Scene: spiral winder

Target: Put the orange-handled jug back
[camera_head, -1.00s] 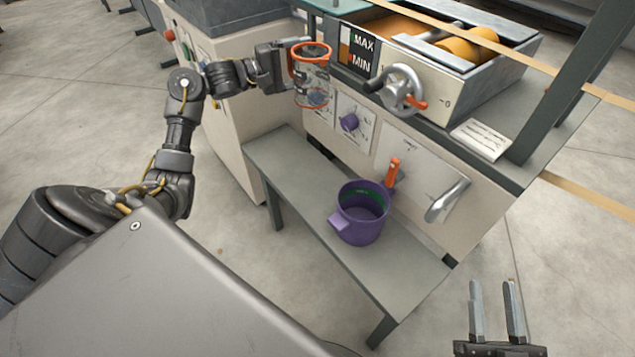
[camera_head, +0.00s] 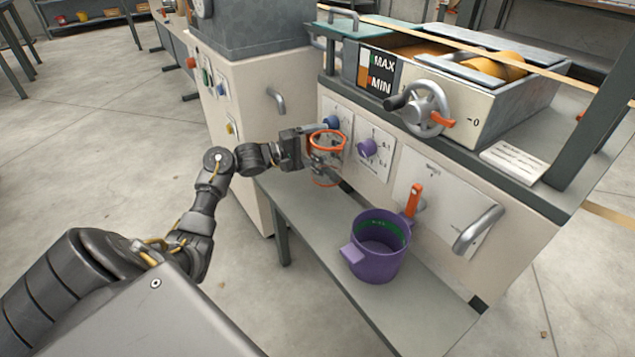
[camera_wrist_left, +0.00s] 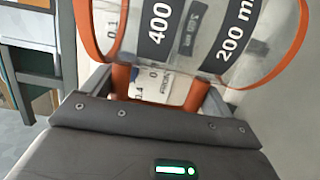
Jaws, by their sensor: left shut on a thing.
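The orange-handled jug (camera_head: 325,160) is clear with an orange rim and base ring. My left gripper (camera_head: 312,150) is shut on its orange handle and holds it upright in front of the machine panel, over the far left end of the grey bench (camera_head: 425,308). I cannot tell whether its base touches the bench. In the left wrist view the jug (camera_wrist_left: 205,35) fills the top, with dark 400 and 200 ml marks, and its handle (camera_wrist_left: 122,85) lies between the fingers. My right gripper is not in view.
A purple jug (camera_head: 378,250) stands on the bench to the right. The machine panel behind has a blue knob (camera_head: 332,122), a purple knob (camera_head: 367,147), an orange lever (camera_head: 413,201) and a grey handle (camera_head: 478,229). Bench top between the jugs is clear.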

